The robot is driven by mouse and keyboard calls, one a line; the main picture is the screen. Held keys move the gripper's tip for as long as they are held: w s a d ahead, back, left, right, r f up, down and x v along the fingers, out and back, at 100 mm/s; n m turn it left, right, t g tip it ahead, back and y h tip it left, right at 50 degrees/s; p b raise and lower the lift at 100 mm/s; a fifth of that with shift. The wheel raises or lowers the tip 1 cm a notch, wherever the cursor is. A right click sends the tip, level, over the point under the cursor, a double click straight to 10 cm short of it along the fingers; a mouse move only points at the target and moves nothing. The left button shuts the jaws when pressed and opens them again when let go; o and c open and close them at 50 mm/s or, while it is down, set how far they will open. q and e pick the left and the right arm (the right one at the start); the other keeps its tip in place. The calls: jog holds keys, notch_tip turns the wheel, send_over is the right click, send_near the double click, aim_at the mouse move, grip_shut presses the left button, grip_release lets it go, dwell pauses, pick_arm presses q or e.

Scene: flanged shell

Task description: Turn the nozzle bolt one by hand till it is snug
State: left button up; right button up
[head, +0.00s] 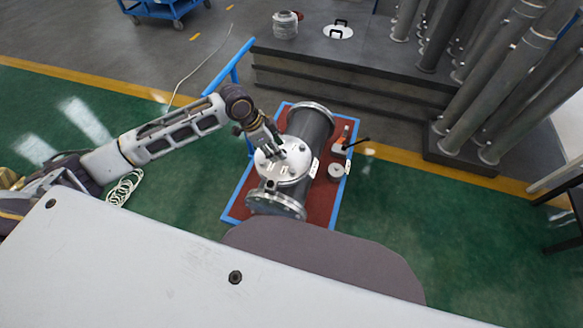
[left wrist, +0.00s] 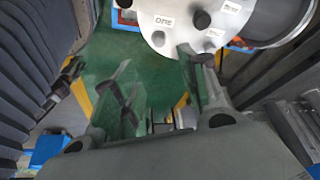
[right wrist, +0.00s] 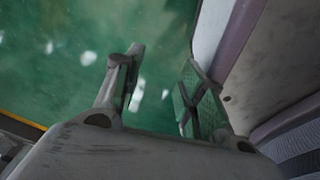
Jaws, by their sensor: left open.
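The flanged shell (head: 310,123), a dark grey cylinder with metal end flanges, lies on a red-topped cart. Its round pale nozzle cover (head: 291,170) faces up, with small labels and bolts. In the left wrist view the cover (left wrist: 180,8) shows a label reading ONE (left wrist: 164,21), with a pale bolt (left wrist: 158,39) just below it and a dark stud (left wrist: 201,20) to its right. My left gripper (head: 277,151) is over the cover; in its wrist view (left wrist: 155,72) the fingers are apart, nothing between them. My right gripper (right wrist: 162,62) is open and empty above green floor.
The cart's blue frame (head: 236,205) surrounds the shell. An orange-and-black tool (head: 341,143) and a white roll (head: 336,170) lie at its right. A dark platform (head: 380,62) and tall grey pipes (head: 500,70) stand behind.

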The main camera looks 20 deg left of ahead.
pick_arm(q)
jog(key=b, duration=0.2)
send_near(293, 170)
jog(key=x, duration=0.6)
jog(key=shift+d, duration=0.1)
jog(key=shift+x, duration=1)
pick_arm(e)
jog(key=shift+w+a+r, duration=0.1)
jog(key=shift+w+a, duration=0.25)
jog(key=shift+w, duration=0.3)
jog(key=shift+w+a+r, duration=0.1)
jog(key=shift+w+a, duration=0.25)
jog(key=shift+w, duration=0.25)
jog(key=shift+w+a, duration=0.35)
jog(key=shift+w, duration=0.3)
pick_arm(q)
grip_shut()
pick_arm(e)
jog(key=shift+s+f, duration=0.1)
jog(key=shift+s, duration=0.2)
